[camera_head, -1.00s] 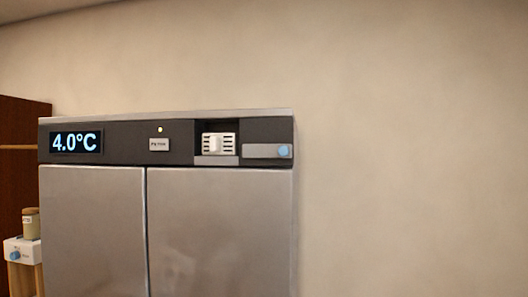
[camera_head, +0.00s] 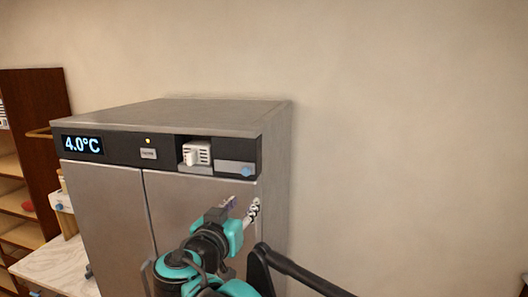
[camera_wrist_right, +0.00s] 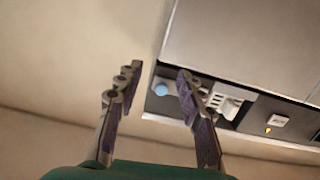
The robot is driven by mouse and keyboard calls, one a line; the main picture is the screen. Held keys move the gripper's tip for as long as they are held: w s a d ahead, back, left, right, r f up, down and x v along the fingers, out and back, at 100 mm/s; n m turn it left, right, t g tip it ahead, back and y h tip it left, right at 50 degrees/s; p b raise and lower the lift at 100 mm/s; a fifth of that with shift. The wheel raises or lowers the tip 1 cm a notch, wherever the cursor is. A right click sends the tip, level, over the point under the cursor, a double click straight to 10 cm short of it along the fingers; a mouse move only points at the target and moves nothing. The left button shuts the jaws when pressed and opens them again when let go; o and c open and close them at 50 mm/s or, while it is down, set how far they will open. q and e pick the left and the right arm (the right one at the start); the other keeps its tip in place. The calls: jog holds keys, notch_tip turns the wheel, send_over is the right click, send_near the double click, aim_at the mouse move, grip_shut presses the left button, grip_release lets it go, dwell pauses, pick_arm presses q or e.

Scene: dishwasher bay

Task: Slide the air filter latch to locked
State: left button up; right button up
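The air filter (camera_head: 196,153) is a white slotted block with a knob, in a recess of the dark panel. It also shows in the right wrist view (camera_wrist_right: 226,101). Right of it is a grey plate (camera_head: 228,167) with a blue knob (camera_head: 246,172) at its right end, which looks like the latch. In the right wrist view the blue knob (camera_wrist_right: 161,89) appears between my fingers. My right gripper (camera_head: 242,206) is open and empty, just below the plate in the head view; I see no contact. My left gripper is not in view.
The steel cabinet (camera_head: 200,210) carries a 4.0°C display (camera_head: 82,145) and a small labelled button (camera_head: 148,154) under a yellow light. A wooden shelf (camera_head: 30,170) and a pale counter (camera_head: 50,265) stand at the left. The wall right of the cabinet is bare.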

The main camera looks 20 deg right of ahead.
jog(key=t, duration=0.1)
send_near(245, 172)
jog(key=d, duration=0.1)
jog(key=p+x, duration=0.1)
jog(key=x, duration=0.3)
jog(key=p+x, duration=0.1)
jog(key=x, duration=0.3)
jog(key=shift+w+a+r, duration=0.1)
jog(key=shift+w+a, duration=0.1)
jog(key=shift+w, duration=0.2)
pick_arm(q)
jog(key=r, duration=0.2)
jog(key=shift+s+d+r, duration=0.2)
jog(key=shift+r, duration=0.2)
pick_arm(e)
jog(key=shift+w, duration=0.15)
